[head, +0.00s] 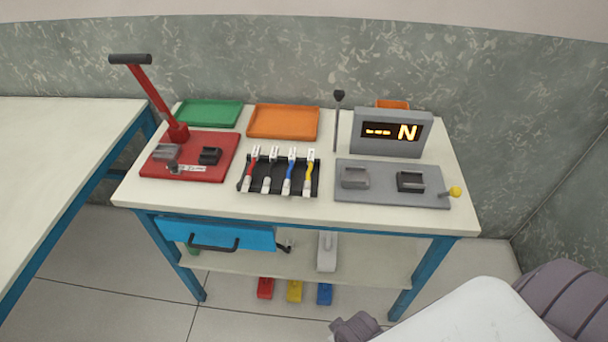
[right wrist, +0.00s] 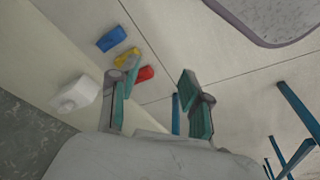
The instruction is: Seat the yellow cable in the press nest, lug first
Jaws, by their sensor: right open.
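The yellow cable (head: 309,174) stands at the right end of a row of cables in a black rack (head: 265,193) on the workbench, a pale lug at its top. The red press (head: 178,132) with its long lever raised is at the bench's left. Its base carries a grey block (head: 166,153) and a black block (head: 210,156); I cannot tell for sure which is the nest. My right gripper (right wrist: 158,82) is open and empty in the right wrist view, with floor and bins beyond its fingers, away from the cables. My left gripper is not in view.
A grey fixture plate (head: 390,195) with a lit display (head: 392,132) stands right of the rack. Green (head: 210,114) and orange (head: 283,122) trays lie behind. A blue drawer (head: 216,234) sits under the bench top. Red, yellow and blue bins (head: 325,294) are below.

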